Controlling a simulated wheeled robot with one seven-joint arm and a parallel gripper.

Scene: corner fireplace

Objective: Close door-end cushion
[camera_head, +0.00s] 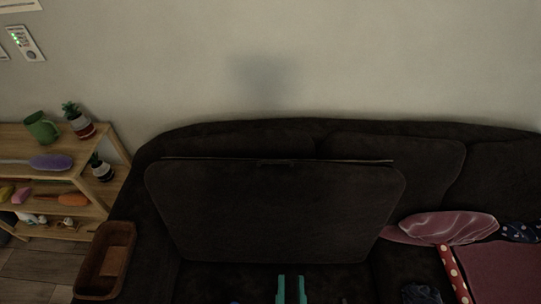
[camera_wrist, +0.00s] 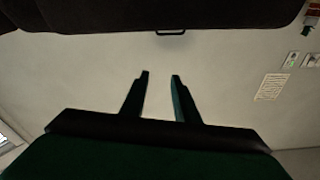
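The dark seat cushion (camera_head: 270,215) stands raised in front of the sofa's backrest in the head view, with a small handle (camera_head: 275,163) at its top edge. In the wrist view the cushion (camera_wrist: 110,14) crosses the top, and its handle (camera_wrist: 171,32) hangs from its edge against the pale wall. My gripper (camera_head: 291,288) shows at the bottom middle of the head view, in front of the cushion. In the wrist view my gripper (camera_wrist: 160,82) has its two fingers apart with nothing between them. It appears clear of the handle.
The dark sofa (camera_head: 465,135) fills the middle and right. A pink pillow (camera_head: 450,227) and a red cloth (camera_head: 500,272) lie at right. A brown tray (camera_head: 105,262) sits at the left armrest. A wooden shelf (camera_head: 112,185) with a green mug (camera_head: 41,128) and plants stands at left.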

